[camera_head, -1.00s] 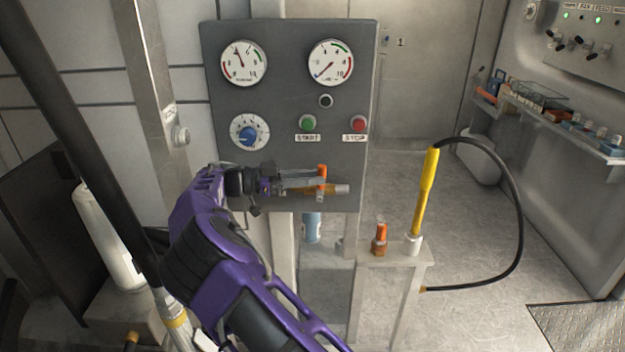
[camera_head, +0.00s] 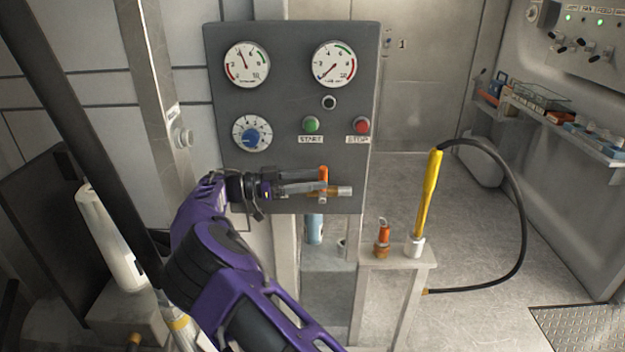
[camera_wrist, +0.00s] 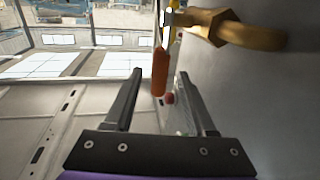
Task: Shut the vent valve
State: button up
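A valve with an orange lever (camera_head: 323,173) and a brass body (camera_head: 333,192) sticks out at the lower part of the grey gauge panel. In the wrist view, the orange lever (camera_wrist: 160,74) hangs from the brass body (camera_wrist: 238,32) and its lower end lies between my fingertips in the picture. My gripper (camera_head: 318,184) reaches in from the left at the valve. In the wrist view my gripper (camera_wrist: 160,73) is open, with gaps on both sides of the lever. I cannot tell whether a finger touches it.
The grey panel (camera_head: 290,98) carries two gauges, a blue dial (camera_head: 251,134) and green and red buttons. A small stand (camera_head: 392,260) at right holds an orange-topped brass fitting (camera_head: 382,238) and a yellow hose handle (camera_head: 429,195). Open floor lies further right.

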jog(key=shift+r, duration=0.1)
notch_tip(320, 180, up, 10)
jog(key=shift+f+p, duration=0.1)
jog(key=shift+p, duration=0.35)
